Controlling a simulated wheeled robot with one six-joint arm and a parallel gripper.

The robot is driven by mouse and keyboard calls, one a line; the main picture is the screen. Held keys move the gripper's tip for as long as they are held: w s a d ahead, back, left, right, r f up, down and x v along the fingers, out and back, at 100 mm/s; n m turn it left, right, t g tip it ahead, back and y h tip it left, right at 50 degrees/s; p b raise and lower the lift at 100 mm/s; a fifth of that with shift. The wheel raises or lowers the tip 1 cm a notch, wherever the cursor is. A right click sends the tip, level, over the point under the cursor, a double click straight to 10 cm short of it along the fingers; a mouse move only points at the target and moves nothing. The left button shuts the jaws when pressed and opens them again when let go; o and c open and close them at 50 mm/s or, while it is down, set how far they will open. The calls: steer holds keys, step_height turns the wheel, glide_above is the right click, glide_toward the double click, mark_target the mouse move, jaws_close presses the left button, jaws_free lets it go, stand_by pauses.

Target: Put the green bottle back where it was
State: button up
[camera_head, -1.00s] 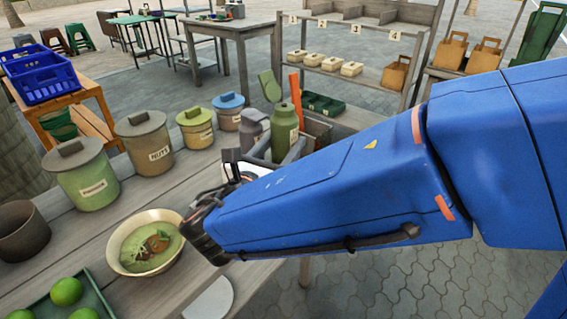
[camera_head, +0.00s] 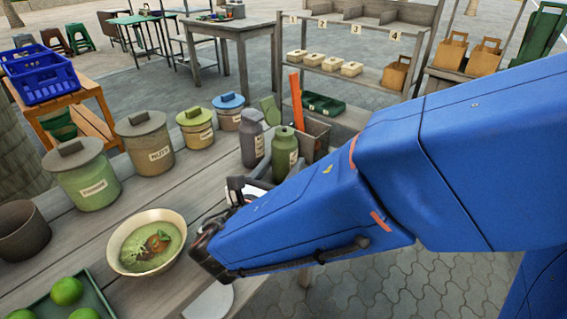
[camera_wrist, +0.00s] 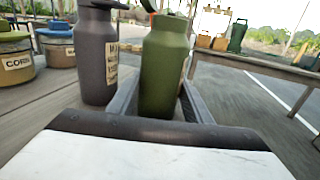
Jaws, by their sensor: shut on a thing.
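The green bottle (camera_head: 284,155) stands upright near the far right part of the wooden counter, and in the wrist view the bottle (camera_wrist: 164,68) is between the fingers of my gripper (camera_wrist: 158,98). My gripper (camera_head: 265,185) is shut on the bottle, with one finger on each side. The bottle's foot is hidden, so I cannot tell whether it touches the counter. A dark grey bottle (camera_head: 252,138) with a label stands just left of it; it also shows in the wrist view (camera_wrist: 97,55), close beside the left finger.
Labelled canisters (camera_head: 158,150) line the counter's back. A soup bowl (camera_head: 146,242) and a tray of green limes (camera_head: 68,292) are at the front left. A grey box (camera_head: 317,132) with utensils stands close behind the green bottle. My blue arm hides the counter's right part.

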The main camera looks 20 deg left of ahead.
mark_target(279, 170)
steer(key=o, duration=1.1)
steer(key=shift+s+r, duration=0.1)
steer(key=shift+s, duration=0.05)
steer(key=s, duration=0.4)
steer(key=s+a, duration=0.1)
steer(key=s, duration=0.2)
steer(key=shift+s, duration=0.1)
